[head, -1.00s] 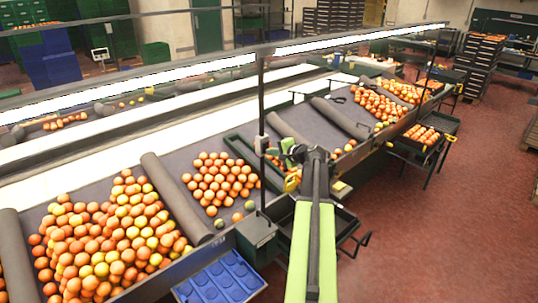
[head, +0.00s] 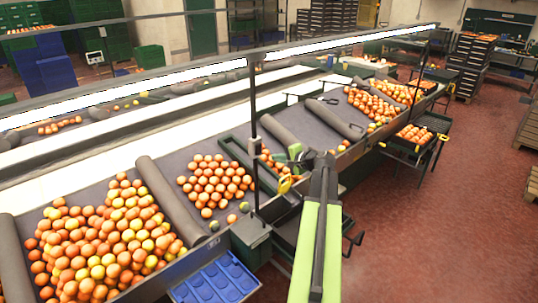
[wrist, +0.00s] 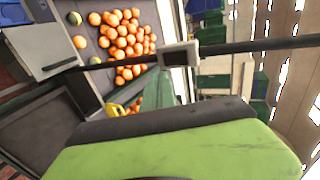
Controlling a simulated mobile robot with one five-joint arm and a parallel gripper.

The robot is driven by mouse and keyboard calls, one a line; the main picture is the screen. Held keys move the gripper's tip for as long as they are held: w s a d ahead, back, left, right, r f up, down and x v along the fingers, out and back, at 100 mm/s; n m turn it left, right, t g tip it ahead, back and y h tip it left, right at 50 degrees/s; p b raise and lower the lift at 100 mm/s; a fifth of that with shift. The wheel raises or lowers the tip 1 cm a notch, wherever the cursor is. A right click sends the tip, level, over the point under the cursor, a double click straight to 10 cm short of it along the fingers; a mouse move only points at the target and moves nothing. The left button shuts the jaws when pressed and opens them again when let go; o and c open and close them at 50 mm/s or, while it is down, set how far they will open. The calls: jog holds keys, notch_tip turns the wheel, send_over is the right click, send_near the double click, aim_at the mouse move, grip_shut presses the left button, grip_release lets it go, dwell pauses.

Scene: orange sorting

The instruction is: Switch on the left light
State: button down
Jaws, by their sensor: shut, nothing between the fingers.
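The left light (head: 130,94) is a long strip over the left half of the sorting line and looks bright white. A similar right light (head: 350,50) is also bright. A dark upright post (head: 254,110) stands where the two strips meet. A small light-grey box (head: 254,143) is fixed to the post, likely a switch; it also shows close in the wrist view (wrist: 180,55). My gripper (head: 292,155) is shut and empty, a little right of the post and apart from the box in the head view. Its green and black body (wrist: 160,140) fills the lower wrist view.
Orange piles (head: 110,240) lie on the dark sorting table below the lights. Grey rollers (head: 180,205) cross it. A yellow-handled thing (head: 285,184) is near my gripper. Blue trays (head: 215,283) stand at the front. The red floor (head: 430,240) on the right is open.

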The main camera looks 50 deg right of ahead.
jog(key=s, duration=0.6)
jog(key=shift+a+r+p, duration=0.3)
jog(key=shift+r+p, duration=0.15)
jog(key=shift+s, duration=0.1)
